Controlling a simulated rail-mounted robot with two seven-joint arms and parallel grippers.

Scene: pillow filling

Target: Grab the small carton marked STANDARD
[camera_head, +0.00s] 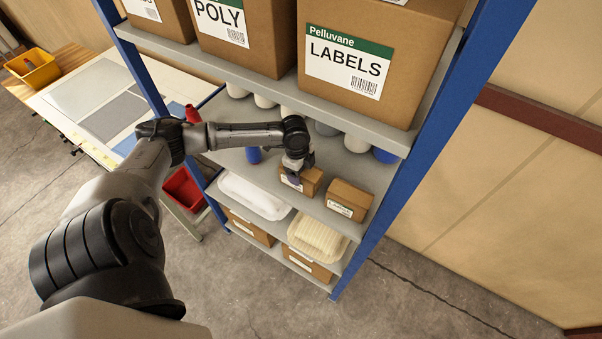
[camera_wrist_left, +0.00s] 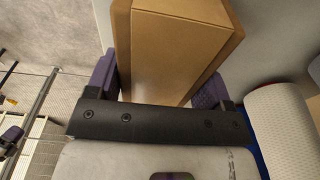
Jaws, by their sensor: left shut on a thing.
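My left gripper (camera_head: 293,179) is at the middle shelf, shut on a small brown carton (camera_head: 309,183). In the left wrist view the carton (camera_wrist_left: 165,50) sits between the two purple fingers of the gripper (camera_wrist_left: 155,85). Its label is mostly hidden by the gripper, so I cannot read it. A second small carton (camera_head: 349,198) stands just to the right on the same shelf, apart from the first; its white label is too small to read. My right gripper is not in view.
The middle shelf (camera_head: 262,176) also holds white and blue rolls at the back. Large cartons, one marked LABELS (camera_head: 347,65), fill the shelf above. A blue post (camera_head: 425,130) stands to the right. Folded white (camera_head: 254,195) and cream (camera_head: 318,238) goods lie below.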

